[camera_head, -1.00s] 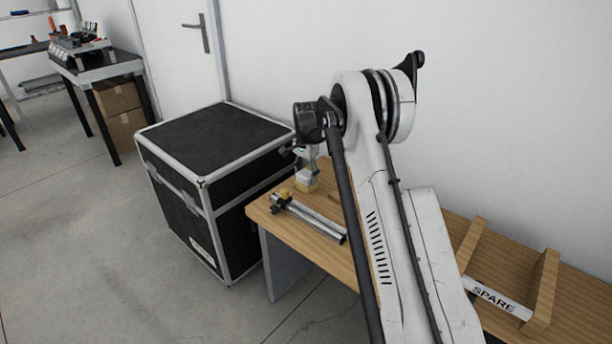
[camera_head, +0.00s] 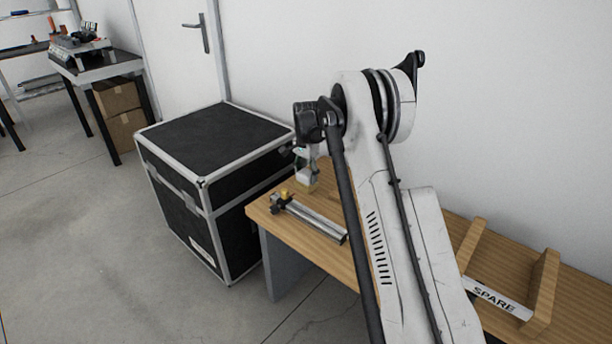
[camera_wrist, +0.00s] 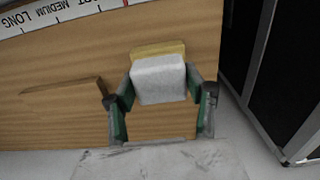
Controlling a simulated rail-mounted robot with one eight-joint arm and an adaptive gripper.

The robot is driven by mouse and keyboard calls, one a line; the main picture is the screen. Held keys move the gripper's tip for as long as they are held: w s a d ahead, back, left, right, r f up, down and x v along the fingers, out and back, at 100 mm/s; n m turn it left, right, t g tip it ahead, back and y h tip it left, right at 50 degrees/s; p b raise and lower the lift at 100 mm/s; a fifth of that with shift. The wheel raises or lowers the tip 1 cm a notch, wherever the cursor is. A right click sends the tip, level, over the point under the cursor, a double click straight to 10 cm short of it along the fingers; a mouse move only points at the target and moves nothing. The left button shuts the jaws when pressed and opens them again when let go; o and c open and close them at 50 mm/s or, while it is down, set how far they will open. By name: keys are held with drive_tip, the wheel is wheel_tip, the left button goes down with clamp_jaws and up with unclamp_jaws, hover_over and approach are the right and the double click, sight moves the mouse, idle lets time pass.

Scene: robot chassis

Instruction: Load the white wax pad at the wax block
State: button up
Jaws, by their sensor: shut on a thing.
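My gripper (camera_wrist: 160,84) is shut on the white wax pad (camera_wrist: 159,76), with one green-and-grey finger on each side of it. The yellow wax block (camera_wrist: 150,49) shows just beyond the pad's far edge in the wrist view, mostly hidden behind it. In the head view my gripper (camera_head: 304,156) is small, at the back left end of the bench, with the pale pad (camera_head: 307,174) low between its fingers and a yellowish edge under it. Whether pad and block touch, I cannot tell.
The wooden bench (camera_head: 292,233) carries a metal rod piece (camera_head: 316,218) with a yellow knob near its front edge. A wooden cradle marked SPARE (camera_head: 497,299) stands at right. A black case (camera_head: 215,145) stands close at left. A labelled strip (camera_wrist: 60,15) lies on the bench.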

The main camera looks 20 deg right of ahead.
sight(306, 173)
drive_tip(key=shift+r+p, duration=1.45)
drive_tip(key=shift+r, duration=2)
